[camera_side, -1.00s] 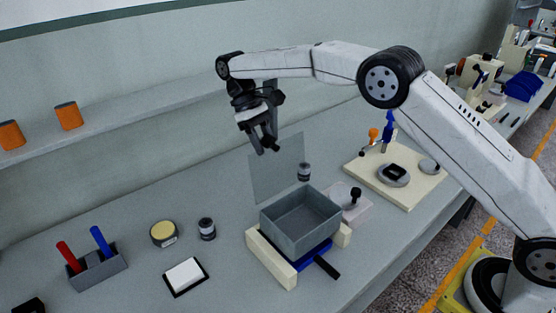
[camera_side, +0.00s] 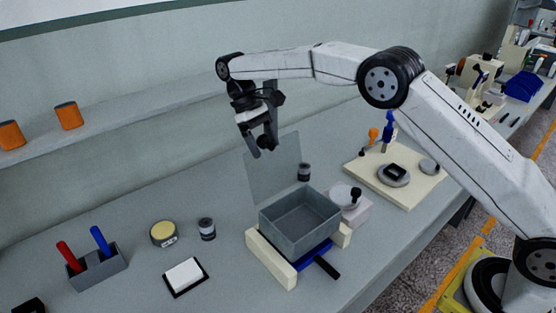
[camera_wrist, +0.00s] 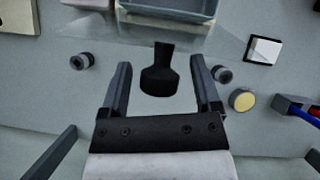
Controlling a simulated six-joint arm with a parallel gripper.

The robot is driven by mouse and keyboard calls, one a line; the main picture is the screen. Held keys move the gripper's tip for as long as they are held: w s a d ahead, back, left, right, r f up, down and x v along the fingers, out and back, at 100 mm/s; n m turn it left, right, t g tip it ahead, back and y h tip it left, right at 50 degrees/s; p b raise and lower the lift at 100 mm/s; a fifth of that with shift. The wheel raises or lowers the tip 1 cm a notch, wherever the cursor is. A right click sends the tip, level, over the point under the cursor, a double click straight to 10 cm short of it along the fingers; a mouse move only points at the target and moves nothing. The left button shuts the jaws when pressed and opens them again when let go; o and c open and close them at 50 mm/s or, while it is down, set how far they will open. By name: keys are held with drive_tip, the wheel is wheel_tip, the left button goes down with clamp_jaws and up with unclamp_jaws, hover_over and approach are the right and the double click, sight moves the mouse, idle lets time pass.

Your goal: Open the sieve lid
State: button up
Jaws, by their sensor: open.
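The sieve is an open-topped grey box (camera_side: 290,238) on a cream stand, and its inside looks empty. Its translucent lid (camera_side: 272,172) stands up at the box's back edge, leaning slightly back. The lid also shows blurred in the wrist view (camera_wrist: 95,30). My gripper (camera_side: 263,151) is open above and behind the box, near the lid's top edge. In the wrist view my gripper (camera_wrist: 160,62) has a black knob (camera_wrist: 159,80) between its spread fingers, with gaps on both sides. The knob appears to be on the lid; it is not distinct in the side view.
A small canister (camera_side: 304,172) stands behind the box, another (camera_side: 207,229) to its left. A yellow-topped tin (camera_side: 163,233), a framed white pad (camera_side: 186,276) and a marker holder (camera_side: 98,269) are further left. A pale block with a dish (camera_side: 345,198) and a cream board (camera_side: 405,190) are right.

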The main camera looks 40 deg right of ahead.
sight(280, 167)
drive_tip(key=shift+r, duration=0.1)
drive_tip(key=shift+r, duration=1.35)
drive_tip(key=s+d+r, duration=0.2)
drive_tip(key=s+r, duration=0.8)
drive_tip(key=s, duration=0.3)
drive_tip(key=shift+s, duration=0.4)
drive_tip(key=shift+d, duration=0.1)
drive_tip(key=s+d+f+m+t, duration=0.1)
drive_tip(key=s+d+f+t, duration=0.3)
drive_tip(key=f, duration=0.5)
drive_tip(key=s+d+f+m+t, duration=0.2)
drive_tip(key=s+f, duration=0.4)
drive_tip(key=f, duration=0.4)
drive_tip(key=d+t, duration=0.1)
drive_tip(key=t, duration=0.1)
drive_tip(key=shift+d+f+t+y, duration=0.15)
drive_tip(key=shift+d+t+y, duration=0.15)
drive_tip(key=shift+d+y, duration=0.1)
